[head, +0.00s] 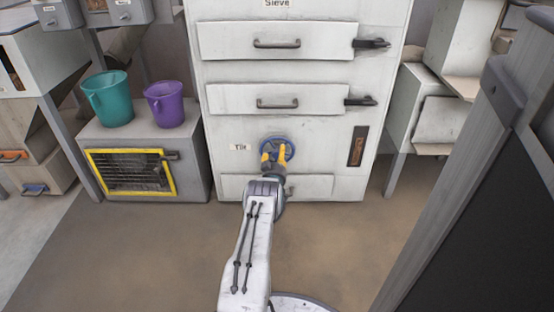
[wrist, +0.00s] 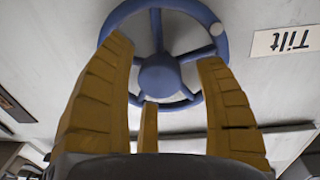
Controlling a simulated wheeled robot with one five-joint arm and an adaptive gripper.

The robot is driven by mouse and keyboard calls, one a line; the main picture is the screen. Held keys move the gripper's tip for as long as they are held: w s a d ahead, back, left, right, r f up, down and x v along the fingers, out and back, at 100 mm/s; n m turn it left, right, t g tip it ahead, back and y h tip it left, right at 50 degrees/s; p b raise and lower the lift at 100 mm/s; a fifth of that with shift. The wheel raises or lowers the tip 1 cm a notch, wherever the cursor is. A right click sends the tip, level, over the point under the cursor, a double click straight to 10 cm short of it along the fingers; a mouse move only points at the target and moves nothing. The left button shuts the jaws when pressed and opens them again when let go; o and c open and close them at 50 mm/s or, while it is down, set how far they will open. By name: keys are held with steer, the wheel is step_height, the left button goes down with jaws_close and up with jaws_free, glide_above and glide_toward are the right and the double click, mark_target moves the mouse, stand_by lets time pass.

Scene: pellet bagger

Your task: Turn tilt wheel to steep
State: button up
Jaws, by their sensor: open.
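The blue tilt wheel (head: 289,143) is on the front of the white sieve cabinet, just right of the small "Tilt" label (head: 240,147). In the wrist view the wheel (wrist: 160,75) shows its hub, spokes and a pale round spot on the rim; the "Tilt" label (wrist: 287,40) is upside down there. My gripper (head: 274,154) is in front of the wheel. In the wrist view its yellow fingers (wrist: 163,58) are spread apart around the hub, overlapping the rim. I cannot tell whether they touch the wheel. A brown vertical plate (head: 357,146) is right of the wheel; its markings are unreadable.
Two handled drawers (head: 276,72) with dark side latches (head: 371,43) are above the wheel. A low panel (head: 314,187) is below it. Teal (head: 108,99) and purple (head: 167,105) buckets stand on a grey box at left. A dark-panelled grey frame (head: 480,170) is close at right.

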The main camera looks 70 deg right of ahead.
steer(key=shift+w+d, duration=0.1)
steer(key=shift+d, duration=0.3)
steer(key=shift+o, duration=0.2)
steer(key=c, duration=1.3)
steer(key=shift+c, duration=0.2)
